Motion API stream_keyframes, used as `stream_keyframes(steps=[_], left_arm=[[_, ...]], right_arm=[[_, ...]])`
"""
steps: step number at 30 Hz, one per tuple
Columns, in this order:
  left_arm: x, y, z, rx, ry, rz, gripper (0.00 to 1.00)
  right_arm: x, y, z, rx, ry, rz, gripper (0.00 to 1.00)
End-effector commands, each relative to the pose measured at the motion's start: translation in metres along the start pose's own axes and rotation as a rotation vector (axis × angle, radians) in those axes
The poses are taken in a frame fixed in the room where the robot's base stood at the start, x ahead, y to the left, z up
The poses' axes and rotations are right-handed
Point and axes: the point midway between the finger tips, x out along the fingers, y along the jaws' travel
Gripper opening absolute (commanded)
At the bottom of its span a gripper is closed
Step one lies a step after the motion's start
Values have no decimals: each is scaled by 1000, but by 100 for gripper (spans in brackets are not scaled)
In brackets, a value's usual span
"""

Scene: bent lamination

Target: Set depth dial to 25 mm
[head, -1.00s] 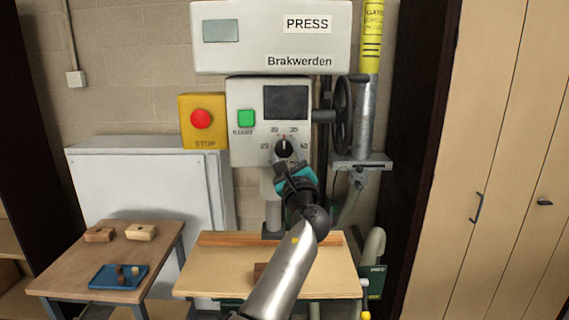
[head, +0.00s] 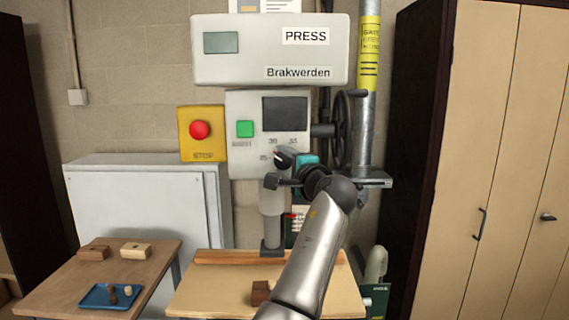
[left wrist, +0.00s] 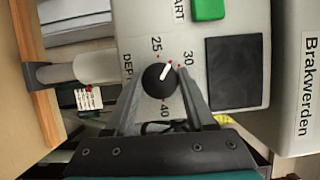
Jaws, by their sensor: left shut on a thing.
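The depth dial is a round black knob (head: 285,159) with a white pointer on the press's grey panel. It shows larger in the left wrist view (left wrist: 159,82). The pointer stands between the 25 (left wrist: 156,45) and 30 (left wrist: 188,57) marks, tilted up and left in the head view. My left gripper (head: 282,172) is at the dial. In the left wrist view its fingers (left wrist: 161,84) stand either side of the knob, shut on it. The 40 label shows between the fingers; 35 is hidden there. My right gripper is in neither view.
The green start button (head: 245,129) and dark screen (head: 285,113) sit above the dial. The red stop button (head: 199,130) is to the left. A handwheel (head: 342,130) is close on the right. Below is the press table (head: 215,290) with a brown block (head: 260,292).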

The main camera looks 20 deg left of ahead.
Motion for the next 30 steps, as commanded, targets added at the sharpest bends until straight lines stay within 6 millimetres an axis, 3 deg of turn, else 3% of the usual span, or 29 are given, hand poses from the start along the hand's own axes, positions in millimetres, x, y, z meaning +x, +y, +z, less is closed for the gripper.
stream_keyframes(steps=[15,30], left_arm=[[0,-2,0,-412,-1,174,0],[0,-1,1,-581,-1,243,0]], right_arm=[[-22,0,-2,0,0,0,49],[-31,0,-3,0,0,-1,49]])
